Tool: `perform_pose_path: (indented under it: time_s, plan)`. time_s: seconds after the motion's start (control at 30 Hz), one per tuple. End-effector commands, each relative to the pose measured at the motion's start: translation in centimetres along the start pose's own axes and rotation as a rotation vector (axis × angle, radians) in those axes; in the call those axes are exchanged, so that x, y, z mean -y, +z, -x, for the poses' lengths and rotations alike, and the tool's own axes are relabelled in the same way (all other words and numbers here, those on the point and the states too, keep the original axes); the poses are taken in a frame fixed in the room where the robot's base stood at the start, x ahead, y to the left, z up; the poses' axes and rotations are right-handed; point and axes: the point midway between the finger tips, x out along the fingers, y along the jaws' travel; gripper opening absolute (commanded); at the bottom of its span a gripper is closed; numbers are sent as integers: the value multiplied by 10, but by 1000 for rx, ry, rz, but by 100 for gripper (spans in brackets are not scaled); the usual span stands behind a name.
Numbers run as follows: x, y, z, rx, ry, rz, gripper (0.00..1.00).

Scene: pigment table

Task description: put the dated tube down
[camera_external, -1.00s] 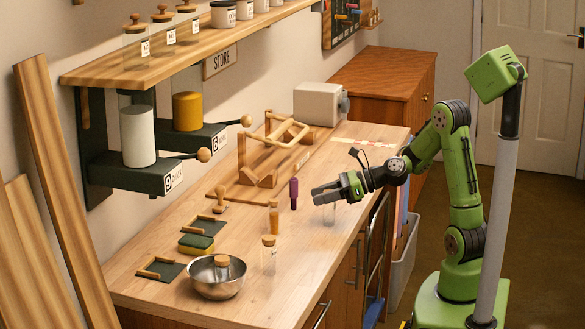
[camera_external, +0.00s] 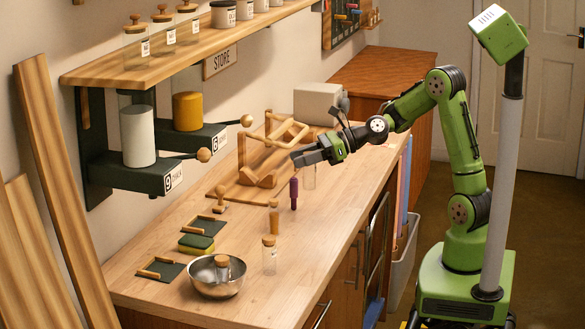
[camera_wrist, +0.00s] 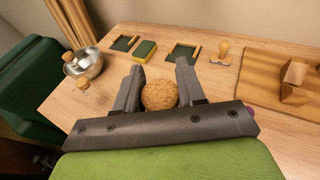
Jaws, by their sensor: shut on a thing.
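My gripper (camera_external: 300,158) is shut on a clear glass tube (camera_external: 309,177) and holds it upright over the bench near the wooden rack. In the wrist view the tube's round cork (camera_wrist: 159,95) sits between the two fingers of my gripper (camera_wrist: 161,68); the glass below is hidden. No date can be read on it. In the external view its lower end looks close to the bench top (camera_external: 335,225); I cannot tell whether it touches.
A wooden rack (camera_external: 262,178) is behind. An amber corked tube (camera_external: 274,217), a clear corked tube (camera_external: 270,258) and a metal bowl (camera_external: 204,284) are nearer the front. Bench right of these is clear.

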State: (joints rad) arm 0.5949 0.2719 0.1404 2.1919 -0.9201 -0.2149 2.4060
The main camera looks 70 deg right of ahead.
Motion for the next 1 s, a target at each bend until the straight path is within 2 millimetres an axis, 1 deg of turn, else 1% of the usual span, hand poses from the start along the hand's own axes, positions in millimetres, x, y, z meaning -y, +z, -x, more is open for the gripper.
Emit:
perform_pose_path:
  time_s: [0.03,0.17,0.2,0.27,0.3,0.37,0.4,0.47,0.5,0.53,0.6,0.63,0.7,0.77,0.83,0.9,1.0]
  plan:
    - [-15,28,-16,2,50,14,10]
    - [-55,66,-65,2,150,44,10]
    - [-71,77,-80,2,179,53,10]
    - [-97,94,-102,2,223,67,10]
    - [-115,104,-115,3,250,76,10]
    - [-145,118,-133,2,288,88,10]
    - [-166,128,-144,2,313,96,10]
    - [-197,140,-158,2,347,106,10]
    - [-217,147,-166,2,366,112,10]
    - [-231,151,-170,2,379,117,10]
    - [-259,158,-179,1,404,124,10]
    - [-268,160,-182,1,411,127,10]
    - [-284,163,-186,1,423,132,10]
    - [-292,162,-188,0,429,133,10]
    - [-295,152,-192,-3,431,134,10]
    - [-295,133,-198,-7,431,133,10]
    - [-295,112,-205,-4,431,134,10]
